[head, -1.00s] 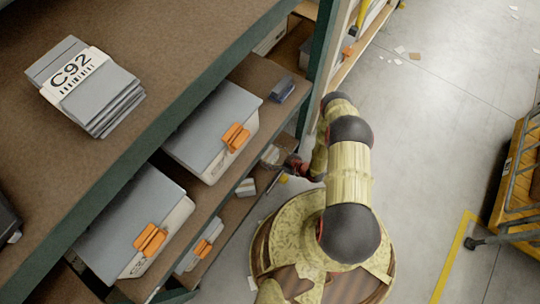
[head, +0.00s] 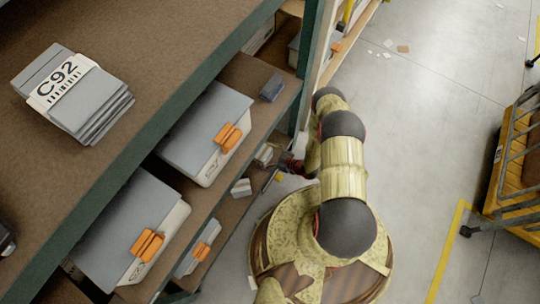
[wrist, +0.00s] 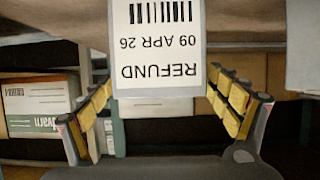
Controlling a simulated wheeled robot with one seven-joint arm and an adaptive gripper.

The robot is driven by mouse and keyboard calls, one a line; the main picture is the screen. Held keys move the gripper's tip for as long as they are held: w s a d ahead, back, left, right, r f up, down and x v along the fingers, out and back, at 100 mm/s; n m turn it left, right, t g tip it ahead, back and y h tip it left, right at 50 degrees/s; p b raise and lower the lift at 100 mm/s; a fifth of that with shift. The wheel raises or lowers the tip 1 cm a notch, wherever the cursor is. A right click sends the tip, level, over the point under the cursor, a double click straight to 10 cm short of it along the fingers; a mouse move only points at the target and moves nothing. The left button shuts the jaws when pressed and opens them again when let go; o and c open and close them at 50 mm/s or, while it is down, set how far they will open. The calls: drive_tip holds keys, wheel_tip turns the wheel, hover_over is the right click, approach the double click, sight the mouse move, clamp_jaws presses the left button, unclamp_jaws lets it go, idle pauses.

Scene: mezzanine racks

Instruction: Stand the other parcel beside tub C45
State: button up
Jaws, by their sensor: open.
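My gripper (wrist: 160,92) is open in the wrist view, with yellow pads at left and right. Between and above the fingers is an upside-down white label (wrist: 158,50) reading REFUND 09 APR 26. A pale surface with small print shows just under it. A boxed parcel (wrist: 42,108) with a white and green face stands to the left, outside the fingers. In the head view my gripper (head: 292,166) is small, at the lower shelf edge, near small pale packages (head: 241,187). I cannot read C45 on any tub.
Grey-lidded tubs with orange latches (head: 207,122) (head: 125,228) stand on the middle shelf. Another tub (head: 197,250) is lower. A grey C92 stack (head: 75,95) lies on the top shelf. A green upright (head: 311,70) is close beyond my arm. A yellow cart (head: 510,160) stands right, across open floor.

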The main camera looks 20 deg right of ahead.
drive_tip(key=p+v, duration=0.3)
drive_tip(key=v, duration=0.9)
drive_tip(key=shift+p, duration=0.35)
drive_tip(key=shift+f, duration=0.15)
